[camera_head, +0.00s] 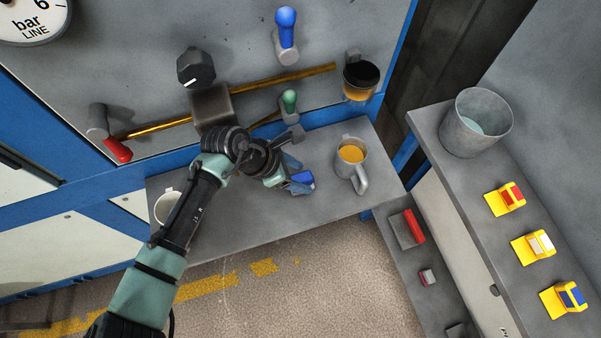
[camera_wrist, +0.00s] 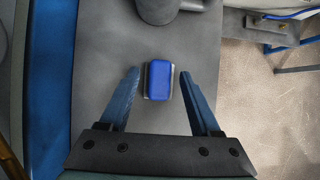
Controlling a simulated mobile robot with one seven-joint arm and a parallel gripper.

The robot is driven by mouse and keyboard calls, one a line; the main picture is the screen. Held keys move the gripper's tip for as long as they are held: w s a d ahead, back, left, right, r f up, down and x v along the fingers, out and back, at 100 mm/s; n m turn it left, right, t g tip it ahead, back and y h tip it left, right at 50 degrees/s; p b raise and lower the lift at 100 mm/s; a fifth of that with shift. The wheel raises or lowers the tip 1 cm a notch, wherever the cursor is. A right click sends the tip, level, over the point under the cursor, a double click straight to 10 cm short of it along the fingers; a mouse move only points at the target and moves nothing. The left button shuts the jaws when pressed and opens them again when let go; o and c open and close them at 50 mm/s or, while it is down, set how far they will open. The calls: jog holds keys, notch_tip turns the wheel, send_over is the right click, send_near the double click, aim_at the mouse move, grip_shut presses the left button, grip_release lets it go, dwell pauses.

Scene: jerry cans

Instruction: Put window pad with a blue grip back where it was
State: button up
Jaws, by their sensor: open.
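The window pad with a blue grip (camera_head: 304,179) lies on the grey shelf (camera_head: 225,235), left of the mug of orange liquid. In the wrist view the blue-gripped pad (camera_wrist: 159,80) shows its blue top and a thin pale edge. My gripper (camera_head: 292,172) is at the pad, with its fingers spread. In the wrist view my gripper (camera_wrist: 159,88) has one finger on each side of the pad, with a visible gap on both sides. It holds nothing. Whether the fingertips are level with the pad or above it, I cannot tell.
A metal mug with orange liquid (camera_head: 351,155) stands close right of the pad. A pale cup (camera_head: 166,206) is at the shelf's left end. A red-gripped pad (camera_head: 414,227) lies on a lower right ledge. A bucket (camera_head: 475,124) and several yellow blocks (camera_head: 532,246) stand on the right counter.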

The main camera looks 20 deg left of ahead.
jog(key=p+v, duration=0.1)
jog(key=v, duration=1)
jog(key=shift+r, duration=0.1)
